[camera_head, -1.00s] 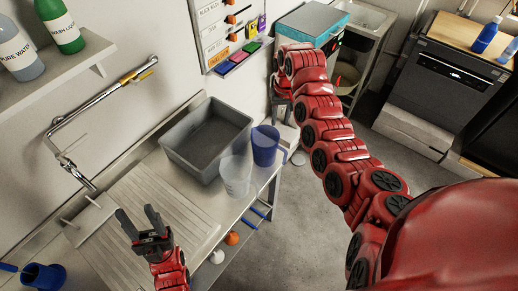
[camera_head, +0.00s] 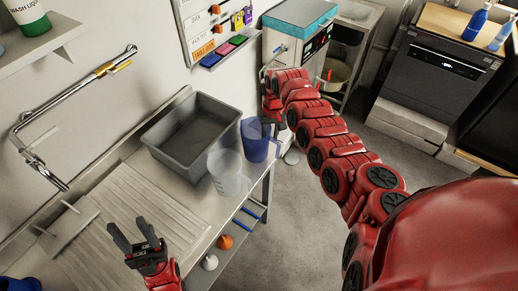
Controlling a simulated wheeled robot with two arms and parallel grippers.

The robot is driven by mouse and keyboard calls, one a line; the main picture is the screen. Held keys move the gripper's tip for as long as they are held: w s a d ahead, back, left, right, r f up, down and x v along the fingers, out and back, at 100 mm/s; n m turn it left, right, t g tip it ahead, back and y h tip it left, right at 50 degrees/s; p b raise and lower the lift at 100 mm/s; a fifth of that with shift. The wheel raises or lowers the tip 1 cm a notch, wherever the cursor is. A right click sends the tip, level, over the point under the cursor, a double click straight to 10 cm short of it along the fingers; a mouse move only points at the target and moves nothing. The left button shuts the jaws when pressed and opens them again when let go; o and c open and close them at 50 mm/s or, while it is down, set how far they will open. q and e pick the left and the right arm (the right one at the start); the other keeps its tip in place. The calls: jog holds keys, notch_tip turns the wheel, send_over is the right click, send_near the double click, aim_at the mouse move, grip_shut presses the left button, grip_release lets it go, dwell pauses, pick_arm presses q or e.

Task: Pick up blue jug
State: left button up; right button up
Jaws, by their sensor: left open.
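The blue jug (camera_head: 254,143) stands upright on the right end of the white sink counter (camera_head: 190,232), its handle toward the right. A clear jug (camera_head: 226,174) stands just in front of it and slightly overlaps it in view. My left gripper (camera_head: 131,236) is open and empty above the ribbed drainboard, to the left of both jugs and apart from them.
A grey bin (camera_head: 196,133) sits on the counter just left of the jugs. A metal faucet (camera_head: 70,88) is on the left wall. A white box with a teal top (camera_head: 299,19) stands behind my right arm. The drainboard's middle is clear.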

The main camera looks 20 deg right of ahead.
jog(key=shift+f, duration=0.85)
jog(key=shift+r, duration=0.15)
jog(key=shift+c, duration=0.3)
grip_shut()
